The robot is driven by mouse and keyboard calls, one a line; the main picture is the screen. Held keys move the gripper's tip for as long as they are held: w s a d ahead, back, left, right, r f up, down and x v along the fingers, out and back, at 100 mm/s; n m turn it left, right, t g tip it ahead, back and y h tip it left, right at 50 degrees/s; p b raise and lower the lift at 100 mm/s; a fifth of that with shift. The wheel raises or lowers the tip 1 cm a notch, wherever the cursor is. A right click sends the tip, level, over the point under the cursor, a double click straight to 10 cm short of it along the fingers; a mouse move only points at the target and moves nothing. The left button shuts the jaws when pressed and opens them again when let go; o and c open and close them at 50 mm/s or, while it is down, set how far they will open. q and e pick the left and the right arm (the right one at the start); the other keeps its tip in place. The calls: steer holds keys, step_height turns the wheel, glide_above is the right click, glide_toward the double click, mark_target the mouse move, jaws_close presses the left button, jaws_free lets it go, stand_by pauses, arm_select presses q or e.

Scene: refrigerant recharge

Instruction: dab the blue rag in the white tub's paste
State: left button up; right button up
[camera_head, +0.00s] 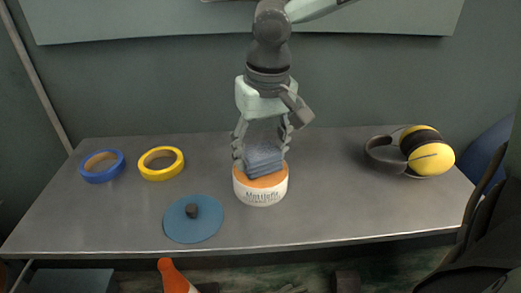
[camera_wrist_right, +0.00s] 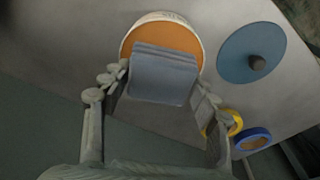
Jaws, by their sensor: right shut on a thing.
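The white tub (camera_head: 260,195) with orange paste inside stands open on the grey table, near the middle. My right gripper (camera_head: 262,152) points down over it and is shut on the folded blue rag (camera_head: 264,162). The rag's lower end is at the paste in the tub's mouth; I cannot tell how far it goes in. In the right wrist view the rag (camera_wrist_right: 163,75) sits between the fingers (camera_wrist_right: 160,92) and covers part of the orange paste (camera_wrist_right: 160,35) inside the tub's rim (camera_wrist_right: 122,48). My left gripper is not in view.
A blue round lid (camera_head: 205,228) with a dark knob (camera_head: 191,210) lies front left of the tub. A blue tape roll (camera_head: 103,177) and a yellow tape roll (camera_head: 161,174) lie at the left. Yellow earmuffs (camera_head: 430,159) lie at the right.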

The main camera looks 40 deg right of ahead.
mark_target(259, 150)
steer(key=shift+f, duration=0.35)
steer(key=shift+f, duration=0.1)
stand_by(1.6)
step_height(259, 150, up, 5)
steer(key=p, duration=0.4)
steer(key=shift+p, duration=0.35)
steer(key=shift+r, duration=1.1)
